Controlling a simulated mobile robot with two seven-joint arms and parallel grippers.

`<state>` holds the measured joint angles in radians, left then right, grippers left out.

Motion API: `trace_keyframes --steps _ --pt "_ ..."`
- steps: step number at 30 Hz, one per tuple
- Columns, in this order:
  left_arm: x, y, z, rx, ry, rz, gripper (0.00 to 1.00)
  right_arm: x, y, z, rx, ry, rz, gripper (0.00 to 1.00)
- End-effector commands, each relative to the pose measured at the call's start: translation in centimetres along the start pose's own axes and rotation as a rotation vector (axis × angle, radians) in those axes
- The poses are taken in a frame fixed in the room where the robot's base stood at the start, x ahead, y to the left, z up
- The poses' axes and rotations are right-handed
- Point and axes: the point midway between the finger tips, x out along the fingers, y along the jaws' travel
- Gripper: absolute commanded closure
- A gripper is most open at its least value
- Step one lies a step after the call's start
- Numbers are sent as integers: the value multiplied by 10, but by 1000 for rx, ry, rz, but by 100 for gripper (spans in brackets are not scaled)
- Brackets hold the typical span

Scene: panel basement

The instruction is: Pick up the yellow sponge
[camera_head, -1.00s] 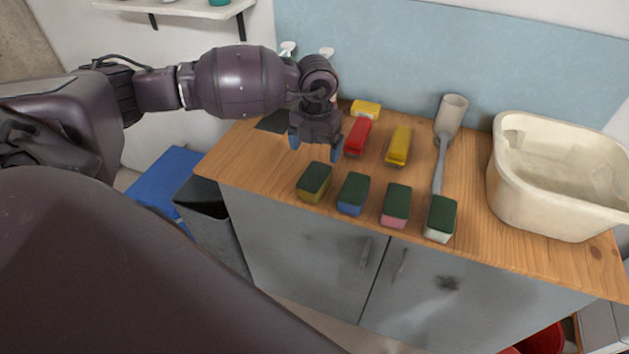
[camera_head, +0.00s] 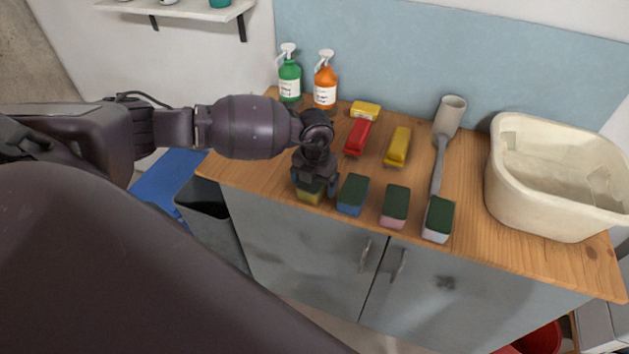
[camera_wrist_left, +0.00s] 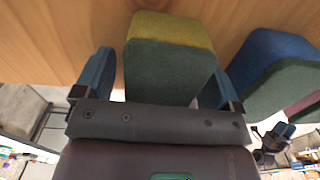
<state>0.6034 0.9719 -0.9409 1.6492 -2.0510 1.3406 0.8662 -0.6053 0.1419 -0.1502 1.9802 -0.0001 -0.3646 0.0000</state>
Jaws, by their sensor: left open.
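The yellow sponge (camera_head: 309,194) has a dark green scouring top and stands at the left end of a row of sponges near the counter's front edge. In the head view my left gripper (camera_head: 316,186) is over it and hides most of it. In the left wrist view the yellow sponge (camera_wrist_left: 170,60) lies between the two blue fingertips of my open left gripper (camera_wrist_left: 155,85). A gap shows between the left finger and the sponge; the right finger is close to its side. My right gripper is not in view.
A blue sponge (camera_head: 353,194) stands just right of the yellow one, then a pink sponge (camera_head: 395,205) and a white sponge (camera_head: 438,219).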

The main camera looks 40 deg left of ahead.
Motion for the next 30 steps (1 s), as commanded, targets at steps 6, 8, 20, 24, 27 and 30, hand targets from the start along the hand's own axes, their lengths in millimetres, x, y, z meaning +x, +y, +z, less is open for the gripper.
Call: trace_keyframes --steps 6,8,20,24,27,30 --pt "0 0 0 0 0 0 17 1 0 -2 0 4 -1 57" --pt "0 0 0 0 0 0 26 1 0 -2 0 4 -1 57" --pt "0 0 0 0 0 0 67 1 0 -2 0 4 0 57" --pt "-3 0 0 0 -1 0 67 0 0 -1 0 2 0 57" --pt "-11 0 1 1 -3 0 67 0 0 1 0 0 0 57" --pt "-26 0 1 1 -3 0 67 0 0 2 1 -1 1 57"
